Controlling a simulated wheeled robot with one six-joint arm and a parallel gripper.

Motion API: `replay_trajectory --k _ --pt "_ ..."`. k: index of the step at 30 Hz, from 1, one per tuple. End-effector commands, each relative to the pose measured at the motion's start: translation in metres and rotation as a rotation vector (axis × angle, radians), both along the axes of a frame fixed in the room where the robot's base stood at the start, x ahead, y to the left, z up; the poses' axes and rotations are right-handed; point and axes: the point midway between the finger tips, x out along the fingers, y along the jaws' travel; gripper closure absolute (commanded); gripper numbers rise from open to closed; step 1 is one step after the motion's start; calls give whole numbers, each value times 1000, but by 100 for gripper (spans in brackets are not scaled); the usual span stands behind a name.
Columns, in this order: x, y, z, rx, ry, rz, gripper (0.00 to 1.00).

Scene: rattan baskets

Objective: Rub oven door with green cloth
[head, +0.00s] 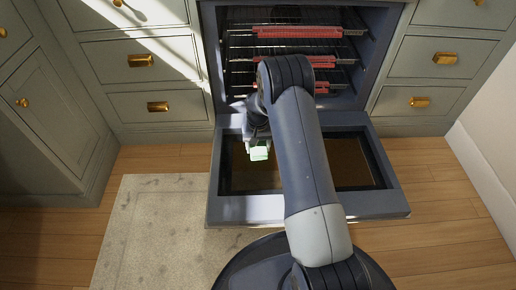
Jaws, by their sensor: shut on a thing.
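The oven door (351,163) is folded down open in front of the oven, with a dark grey frame and a dark glass panel. My arm crosses over its middle and hides part of it. My gripper (258,146) is above the left part of the door's glass. It is shut on the green cloth (259,154), which shows as a small pale green patch below the fingers. I cannot tell whether the cloth touches the glass.
The open oven (236,50) holds wire racks with red edge guards (300,32). Grey-green cabinets with brass pulls stand on both sides. A beige rug (150,230) lies at lower left. Wooden floor (440,220) is clear at right, beside a white wall.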

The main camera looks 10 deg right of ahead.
Motion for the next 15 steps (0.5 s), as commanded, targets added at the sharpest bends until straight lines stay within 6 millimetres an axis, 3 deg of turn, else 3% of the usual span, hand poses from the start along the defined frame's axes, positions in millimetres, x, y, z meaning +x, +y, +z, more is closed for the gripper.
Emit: replay_trajectory --k 4,15 --pt "1 0 18 0 -2 0 61" --pt "1 0 19 0 -1 0 61"
